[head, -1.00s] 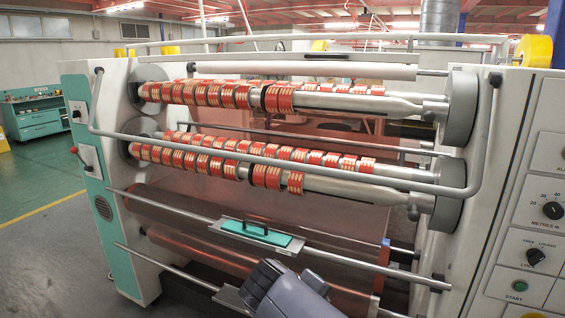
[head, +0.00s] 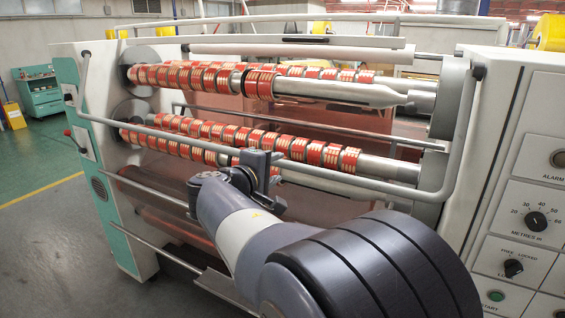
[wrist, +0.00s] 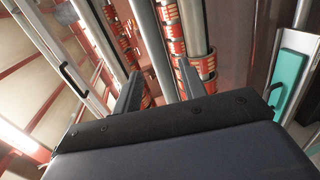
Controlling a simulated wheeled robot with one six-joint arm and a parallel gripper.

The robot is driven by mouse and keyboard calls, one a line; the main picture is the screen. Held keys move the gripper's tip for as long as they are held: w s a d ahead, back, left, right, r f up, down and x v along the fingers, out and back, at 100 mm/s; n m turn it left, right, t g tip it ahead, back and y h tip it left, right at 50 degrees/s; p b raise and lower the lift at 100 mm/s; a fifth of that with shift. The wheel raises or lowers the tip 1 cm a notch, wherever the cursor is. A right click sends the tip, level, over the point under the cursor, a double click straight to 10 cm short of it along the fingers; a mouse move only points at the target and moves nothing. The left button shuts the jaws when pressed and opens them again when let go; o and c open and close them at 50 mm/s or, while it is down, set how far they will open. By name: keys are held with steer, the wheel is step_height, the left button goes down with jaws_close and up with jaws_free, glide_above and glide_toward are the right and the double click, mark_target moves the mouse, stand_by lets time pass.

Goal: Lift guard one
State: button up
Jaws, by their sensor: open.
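The guard is a grey tubular bar (head: 390,184) across the front of the machine, bent up at both ends. It runs low, in front of the lower shaft (head: 385,168) with its red-and-gold tape rolls. My gripper (head: 262,168) is at the middle of the bar and hides a short piece of it. In the wrist view the two fingers (wrist: 157,84) stand apart, and the guard bar (wrist: 153,45) runs between them. The jaws are not closed on it. I cannot tell how deep the bar sits between the fingers.
An upper shaft (head: 400,97) with more tape rolls lies above and behind the guard. A control panel (head: 525,200) with knobs stands at the right. Open floor (head: 45,235) lies at the left.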

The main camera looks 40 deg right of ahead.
mark_target(283, 165)
steer(key=shift+p+x, duration=0.3)
steer(key=shift+x, duration=2.4)
steer(key=shift+c, duration=0.4)
jaws_close()
